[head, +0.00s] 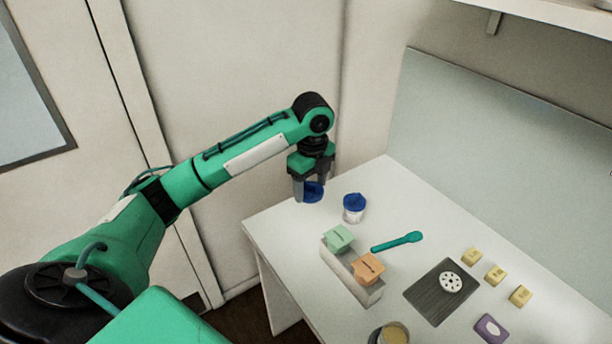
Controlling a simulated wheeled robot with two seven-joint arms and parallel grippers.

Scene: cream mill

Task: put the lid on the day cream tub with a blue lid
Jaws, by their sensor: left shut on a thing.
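My left gripper (312,198) points down over the far left corner of the table and is shut on a blue lid (315,190). The lid is partly hidden by the fingers. A small white tub (354,214) with a blue top stands upright on the table just right of the gripper, apart from the held lid. I cannot tell whether its blue top is a lid or part of the tub. My right gripper is not in view.
A white holder (345,277) carries a green piece (338,238) and an orange piece (369,267). A teal spatula (396,242), a dark board (428,297) with a white holed disc (451,282), yellow blocks (495,274), a purple block (491,328) and a jar (392,334) stand nearby.

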